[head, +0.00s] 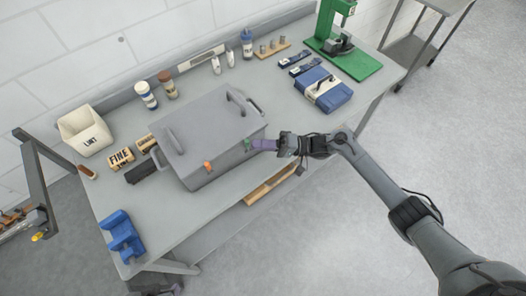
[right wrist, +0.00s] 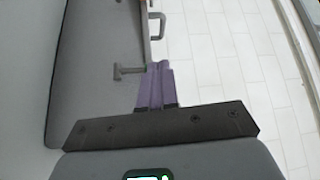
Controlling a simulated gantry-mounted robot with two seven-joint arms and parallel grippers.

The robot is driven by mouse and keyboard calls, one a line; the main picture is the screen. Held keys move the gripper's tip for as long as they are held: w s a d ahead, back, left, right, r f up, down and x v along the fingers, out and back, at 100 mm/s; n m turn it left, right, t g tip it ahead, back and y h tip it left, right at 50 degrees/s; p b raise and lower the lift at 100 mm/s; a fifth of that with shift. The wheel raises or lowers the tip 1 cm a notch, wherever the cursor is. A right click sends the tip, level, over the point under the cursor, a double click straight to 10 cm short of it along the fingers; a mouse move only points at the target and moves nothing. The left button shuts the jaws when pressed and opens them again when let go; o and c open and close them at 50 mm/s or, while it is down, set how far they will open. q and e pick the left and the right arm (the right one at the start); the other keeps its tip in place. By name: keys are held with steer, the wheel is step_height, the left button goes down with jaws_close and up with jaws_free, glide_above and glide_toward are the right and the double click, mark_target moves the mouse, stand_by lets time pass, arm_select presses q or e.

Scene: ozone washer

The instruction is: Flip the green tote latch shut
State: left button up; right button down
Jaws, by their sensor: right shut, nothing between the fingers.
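The grey lidded tote (head: 215,125) stands on the workbench, its lid lying closed. The green latch (head: 247,145) is on its front side, to the right of an orange latch (head: 207,165). My right gripper (head: 252,144) has its purple fingers together, right at the green latch, partly covering it. My left gripper (head: 177,289) shows only partly at the bottom edge.
The workbench (head: 190,220) is clear in front of the tote. A blue holder (head: 121,234) is at its front left, and a white LINT bin (head: 86,130) at the back left. A blue case (head: 323,93) and a green press (head: 340,55) stand to the right.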

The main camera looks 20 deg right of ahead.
arm_select(q)
steer(key=shift+d+f, duration=0.1)
steer(key=shift+f, duration=0.1)
arm_select(e)
steer(key=shift+d, duration=0.1)
steer(key=shift+s+d, duration=0.25)
steer(key=shift+d, duration=0.35)
arm_select(q)
steer(key=f+b, duration=0.1)
steer(key=d+f+b, duration=0.1)
steer(key=f+b, duration=0.1)
steer(key=shift+s+d+f+b, duration=0.15)
steer(key=shift+d+f+b, duration=0.05)
steer(key=shift+b, duration=0.1)
arm_select(e)
steer(key=r+v, duration=0.2)
steer(key=v, duration=2)
steer(key=shift+s+d+r, duration=0.2)
steer(key=shift+s, duration=0.15)
